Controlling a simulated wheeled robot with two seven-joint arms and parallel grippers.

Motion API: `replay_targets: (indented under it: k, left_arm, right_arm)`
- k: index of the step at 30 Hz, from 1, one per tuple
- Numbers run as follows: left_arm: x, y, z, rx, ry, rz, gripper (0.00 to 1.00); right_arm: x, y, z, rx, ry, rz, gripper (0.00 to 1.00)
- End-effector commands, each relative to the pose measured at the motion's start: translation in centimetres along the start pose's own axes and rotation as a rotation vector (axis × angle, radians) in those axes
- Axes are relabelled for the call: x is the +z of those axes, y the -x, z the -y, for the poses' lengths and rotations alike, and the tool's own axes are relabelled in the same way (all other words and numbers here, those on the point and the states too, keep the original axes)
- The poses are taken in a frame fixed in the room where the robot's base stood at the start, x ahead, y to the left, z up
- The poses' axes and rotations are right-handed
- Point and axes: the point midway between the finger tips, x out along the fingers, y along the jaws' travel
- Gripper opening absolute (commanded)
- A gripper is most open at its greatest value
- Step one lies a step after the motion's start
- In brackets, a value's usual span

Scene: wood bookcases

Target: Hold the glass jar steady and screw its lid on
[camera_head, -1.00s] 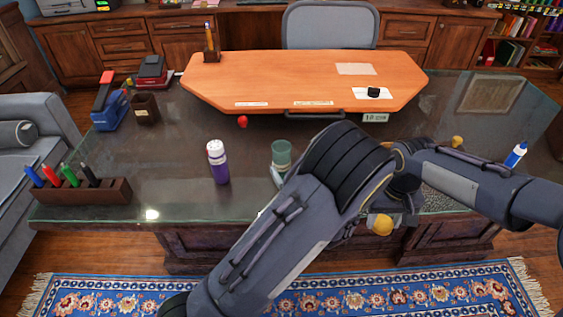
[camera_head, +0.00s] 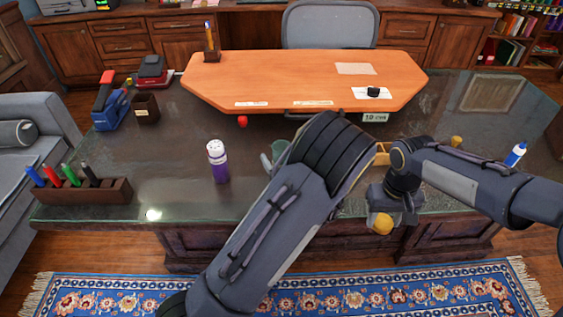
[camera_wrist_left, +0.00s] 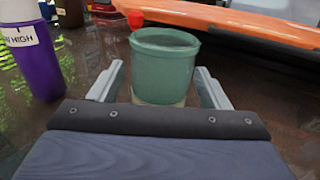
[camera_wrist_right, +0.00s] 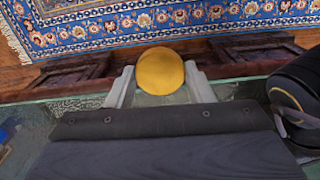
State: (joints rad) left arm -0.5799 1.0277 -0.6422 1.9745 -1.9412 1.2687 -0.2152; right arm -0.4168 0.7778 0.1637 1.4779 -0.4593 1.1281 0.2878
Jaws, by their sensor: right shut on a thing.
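The green glass jar (camera_head: 279,150) stands upright on the desk, partly hidden by my left arm in the head view. In the left wrist view the jar (camera_wrist_left: 165,70) sits between the spread fingers of my left gripper (camera_wrist_left: 160,80), which is open with a visible gap at the left finger. My right gripper (camera_wrist_right: 158,80) is shut on a round yellow lid (camera_wrist_right: 160,70). The lid (camera_head: 380,223) is at the desk's front edge, to the right of the jar and apart from it.
A purple bottle (camera_head: 217,165) stands close left of the jar. A red object (camera_head: 242,122) lies behind it. A pen rack (camera_head: 85,190) is at the left, a blue-white bottle (camera_head: 516,154) at the right. A yellow object (camera_head: 457,142) is partly hidden behind my right arm.

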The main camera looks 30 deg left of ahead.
Motion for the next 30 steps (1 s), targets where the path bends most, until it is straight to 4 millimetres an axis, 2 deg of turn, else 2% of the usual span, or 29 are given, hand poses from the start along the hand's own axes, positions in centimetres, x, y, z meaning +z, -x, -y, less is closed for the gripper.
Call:
replay_targets:
  k: [1, 12, 22, 30]
  left_arm:
    - [0.0, 0.0, 0.0, 0.000, 0.000, 0.000, 0.65]
    - [0.0, 0.0, 0.0, 0.000, 0.000, 0.001, 0.18]
    - [0.4, 0.1, 0.1, 0.001, 0.000, 0.001, 0.18]
    - [2.1, 0.4, 0.6, 0.004, 0.002, 0.001, 0.18]
  right_arm:
    - [0.0, 0.0, 0.0, 0.000, 0.000, 0.000, 0.25]
    - [0.0, 0.0, 0.0, 0.000, 0.000, 0.000, 0.25]
    - [0.0, 0.3, 0.0, 0.000, 0.000, 0.000, 0.25]
    - [0.0, 1.9, 0.0, 0.000, 0.000, 0.000, 0.25]
